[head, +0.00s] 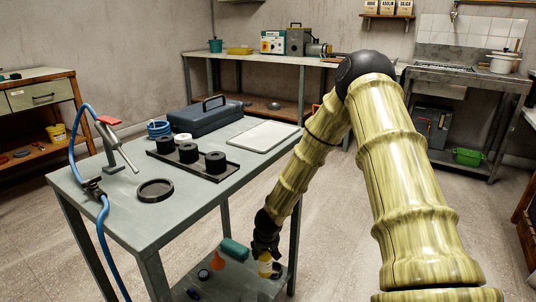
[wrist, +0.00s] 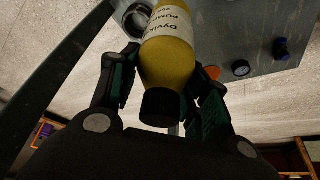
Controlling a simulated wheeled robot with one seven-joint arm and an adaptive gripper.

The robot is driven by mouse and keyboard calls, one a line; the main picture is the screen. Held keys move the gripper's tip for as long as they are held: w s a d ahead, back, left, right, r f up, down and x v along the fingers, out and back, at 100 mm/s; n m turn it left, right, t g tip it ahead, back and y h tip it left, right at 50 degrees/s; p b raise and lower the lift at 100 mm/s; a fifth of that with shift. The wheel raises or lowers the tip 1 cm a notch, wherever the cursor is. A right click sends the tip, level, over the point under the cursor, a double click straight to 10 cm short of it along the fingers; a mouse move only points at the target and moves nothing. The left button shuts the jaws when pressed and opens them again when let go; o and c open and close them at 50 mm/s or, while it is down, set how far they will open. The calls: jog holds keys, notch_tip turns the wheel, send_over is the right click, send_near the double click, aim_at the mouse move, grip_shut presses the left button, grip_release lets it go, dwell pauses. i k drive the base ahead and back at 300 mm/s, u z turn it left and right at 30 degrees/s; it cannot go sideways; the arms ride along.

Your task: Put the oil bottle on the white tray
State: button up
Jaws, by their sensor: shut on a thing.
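The oil bottle (head: 265,266) is yellow with a white label and is low at the cart's lower shelf level in the head view. In the wrist view the bottle (wrist: 167,58) lies between my fingers, its black cap towards the palm. My gripper (head: 265,247) is shut on it; its fingers (wrist: 165,85) flank the bottle in the wrist view. I cannot tell whether the bottle's base touches the shelf. The white tray (head: 263,137) lies flat and empty on the cart's top, at its far right, above and behind my gripper.
The cart top (head: 125,213) also holds a dark rack (head: 163,157) with black cylinders, a blue case (head: 205,115), a black ring (head: 155,190) and a clamped tool with a blue hose (head: 75,145). The lower shelf holds a green item (head: 235,249) and an orange funnel (head: 217,262).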

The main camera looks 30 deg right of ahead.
aim_at(275, 129)
jog(key=z, duration=1.9)
jog(key=k, duration=0.6)
jog(key=u, duration=1.3)
jog(key=i, duration=0.5)
